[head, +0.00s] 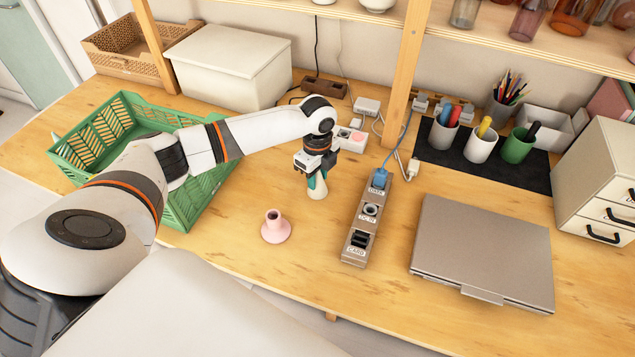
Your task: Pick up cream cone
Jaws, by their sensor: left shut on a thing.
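The cream cone (317,192) is at the tips of my left gripper (316,180), near the middle of the wooden table. The gripper points down and is shut on the cone, hiding its upper part. I cannot tell whether the cone's base touches the table. My right gripper is not in view.
A labelled socket block (354,247) with a blue plug lies right of the gripper, then a closed laptop (485,250). A green crate (185,200) is at left. A shelf post (408,70) rises behind.

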